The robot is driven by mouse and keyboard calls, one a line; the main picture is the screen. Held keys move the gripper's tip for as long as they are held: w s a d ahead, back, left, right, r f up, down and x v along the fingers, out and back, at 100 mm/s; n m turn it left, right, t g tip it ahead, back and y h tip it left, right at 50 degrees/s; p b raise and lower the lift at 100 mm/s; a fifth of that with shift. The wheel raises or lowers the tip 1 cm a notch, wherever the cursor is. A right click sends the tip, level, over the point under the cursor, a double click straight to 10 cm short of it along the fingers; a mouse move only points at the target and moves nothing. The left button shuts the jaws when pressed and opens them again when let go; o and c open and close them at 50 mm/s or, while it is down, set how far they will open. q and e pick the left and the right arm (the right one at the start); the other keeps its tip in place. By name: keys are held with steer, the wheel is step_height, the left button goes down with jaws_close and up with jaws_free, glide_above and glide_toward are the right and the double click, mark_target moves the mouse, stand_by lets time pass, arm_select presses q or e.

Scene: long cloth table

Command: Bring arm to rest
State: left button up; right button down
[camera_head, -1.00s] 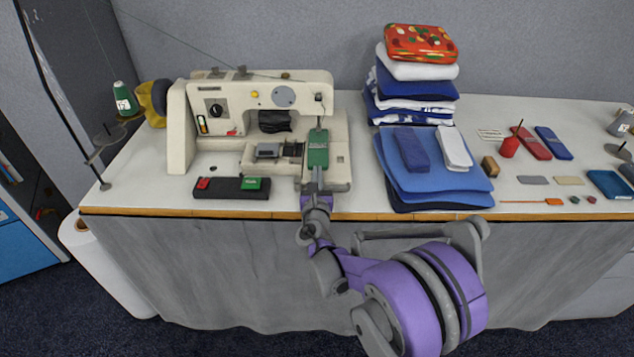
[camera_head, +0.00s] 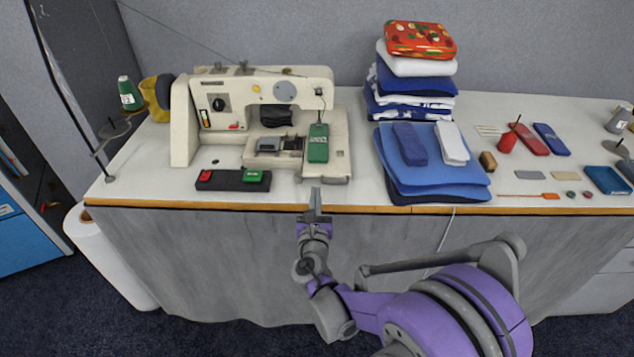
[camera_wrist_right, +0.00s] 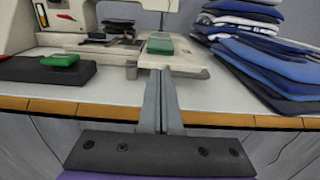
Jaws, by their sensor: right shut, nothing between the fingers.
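My right gripper (camera_head: 316,203) is shut and empty at the table's front edge, below the sewing machine (camera_head: 262,110). In the right wrist view its two fingers (camera_wrist_right: 161,100) lie together and point toward the machine. A green box (camera_head: 318,143) lies on the right end of the machine's bed, beyond the fingertips and apart from them. It also shows in the right wrist view (camera_wrist_right: 160,45). My left gripper is in neither view.
The long table (camera_head: 365,190) holds a dark pedal with red and green buttons (camera_head: 232,181), folded blue cloths (camera_head: 440,175), a fabric stack with a red patterned tin (camera_head: 420,40), and small sewing items at right. A white roll (camera_head: 105,255) stands on the floor at left.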

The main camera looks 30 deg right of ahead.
steer(key=s+f+m+g+y, duration=0.25)
steer(key=s+m+g, duration=0.45)
steer(key=s+m, duration=0.85)
steer(key=s+a+f+m+g+y, duration=0.2)
steer(key=s+a+f+m+y, duration=0.1)
steer(key=s+a+m, duration=0.35)
steer(key=s+a+f+m+g+y, duration=0.1)
steer(key=s+a+f+m+y, duration=0.25)
steer(key=s+a+m, duration=0.3)
arm_select(q)
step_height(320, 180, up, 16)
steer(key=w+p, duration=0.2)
steer(key=p, duration=1.2)
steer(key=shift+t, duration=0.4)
arm_select(e)
step_height(320, 180, up, 16)
steer(key=w+m, duration=0.1)
steer(key=w, duration=0.1)
steer(key=shift+y, duration=0.3)
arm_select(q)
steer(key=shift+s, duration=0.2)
arm_select(e)
steer(key=shift+s, duration=0.25)
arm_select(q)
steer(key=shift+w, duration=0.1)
arm_select(e)
steer(key=shift+w, duration=0.1)
